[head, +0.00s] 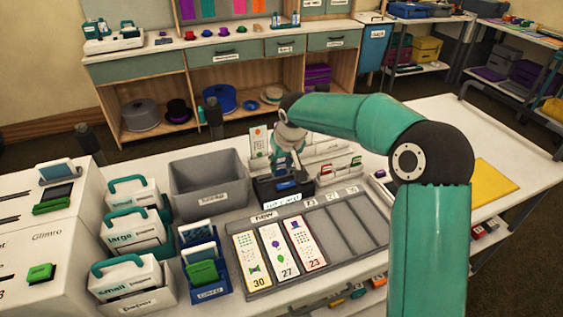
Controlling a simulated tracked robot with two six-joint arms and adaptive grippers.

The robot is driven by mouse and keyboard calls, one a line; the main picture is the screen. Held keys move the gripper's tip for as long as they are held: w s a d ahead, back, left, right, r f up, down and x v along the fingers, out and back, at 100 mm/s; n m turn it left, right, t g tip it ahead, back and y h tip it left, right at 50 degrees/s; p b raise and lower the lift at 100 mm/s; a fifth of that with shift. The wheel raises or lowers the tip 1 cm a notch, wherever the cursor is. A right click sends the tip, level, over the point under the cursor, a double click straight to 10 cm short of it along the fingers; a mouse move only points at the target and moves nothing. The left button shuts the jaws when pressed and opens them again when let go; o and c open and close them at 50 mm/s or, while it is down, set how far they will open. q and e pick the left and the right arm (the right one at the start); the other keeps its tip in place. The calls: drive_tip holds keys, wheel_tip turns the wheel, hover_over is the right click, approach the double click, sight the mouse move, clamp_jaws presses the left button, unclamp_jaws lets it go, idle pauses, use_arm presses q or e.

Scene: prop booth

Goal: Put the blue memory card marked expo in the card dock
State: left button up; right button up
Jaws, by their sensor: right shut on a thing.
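My right gripper (287,166) reaches down over the black card dock (302,190) near the middle of the white table. It is shut on a small blue piece (285,184), which looks like the blue memory card. The fingers hide most of it, and I cannot read the word expo on it. The card is at the top of the dock; I cannot tell whether it sits in the slot or just above it. The dock has a light label on its front. My left gripper is not in view.
A grey bin (208,187) stands left of the dock. A grey tray (347,232) with several printed strips lies in front. A blue holder (207,289) and white boxes with green handles (130,285) stand at left. A yellow sheet (492,183) lies at right.

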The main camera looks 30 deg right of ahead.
drive_tip(key=shift+f, duration=0.4)
drive_tip(key=o, duration=0.8)
drive_tip(key=shift+r, duration=0.1)
drive_tip(key=v, duration=1.1)
drive_tip(key=shift+s+a+r, duration=0.1)
drive_tip(key=shift+s+r, duration=0.15)
drive_tip(key=shift+r, duration=0.1)
drive_tip(key=shift+f, duration=0.1)
